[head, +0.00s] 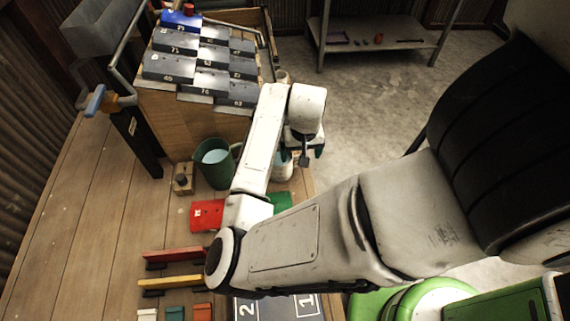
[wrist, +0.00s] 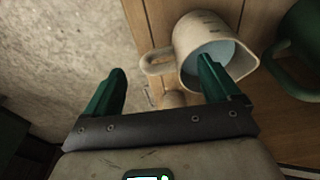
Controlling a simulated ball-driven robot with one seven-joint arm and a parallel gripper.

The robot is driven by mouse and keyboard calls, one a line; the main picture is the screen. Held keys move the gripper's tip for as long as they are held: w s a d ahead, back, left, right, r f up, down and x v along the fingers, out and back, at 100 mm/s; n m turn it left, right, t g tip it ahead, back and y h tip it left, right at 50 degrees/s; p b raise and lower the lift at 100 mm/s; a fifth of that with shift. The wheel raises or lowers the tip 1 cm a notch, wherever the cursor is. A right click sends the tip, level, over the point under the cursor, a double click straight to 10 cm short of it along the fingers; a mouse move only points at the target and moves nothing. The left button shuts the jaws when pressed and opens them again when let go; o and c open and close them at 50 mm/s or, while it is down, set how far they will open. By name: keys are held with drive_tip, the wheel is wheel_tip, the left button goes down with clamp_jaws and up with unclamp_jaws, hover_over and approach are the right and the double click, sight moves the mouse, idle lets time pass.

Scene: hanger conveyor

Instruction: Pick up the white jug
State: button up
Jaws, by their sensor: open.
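The white jug (wrist: 215,30) shows in the wrist view at the top, seen from above, with pale blue inside. Its handle (wrist: 156,64) points left. In the head view the white jug (head: 283,170) is mostly hidden behind my arm. My gripper (wrist: 161,66) is open and empty, with two green fingers. In the wrist view the handle appears between the fingertips, and the right finger overlaps the jug's mouth; I cannot tell the height gap. In the head view my gripper (head: 311,155) hangs beside the jug at the table's right edge.
A green jug (head: 214,168) stands left of the white jug on the wooden table (head: 95,220). A wooden box with numbered dark plates (head: 185,68) stands behind. A red piece (head: 207,215) lies in front. Concrete floor (head: 370,110) is open to the right.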

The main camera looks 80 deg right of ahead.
drive_tip(key=shift+w+d+f+p, duration=0.1)
drive_tip(key=shift+d+f, duration=0.1)
drive_tip(key=shift+f, duration=0.7)
drive_tip(key=shift+w+d+f+p, duration=0.1)
drive_tip(key=shift+d+f+p, duration=0.1)
drive_tip(key=shift+f, duration=0.7)
drive_tip(key=shift+w+d+f+p, duration=0.1)
drive_tip(key=shift+d+f, duration=0.1)
drive_tip(key=shift+f, duration=0.7)
drive_tip(key=c, duration=1.5)
drive_tip(key=shift+r, duration=0.15)
drive_tip(key=shift+c, duration=0.2)
drive_tip(key=shift+r, duration=0.55)
drive_tip(key=s+d+r, duration=0.5)
drive_tip(key=s+r, duration=0.6)
drive_tip(key=s, duration=0.2)
drive_tip(key=shift+r, duration=0.35)
drive_tip(key=shift+s, duration=0.2)
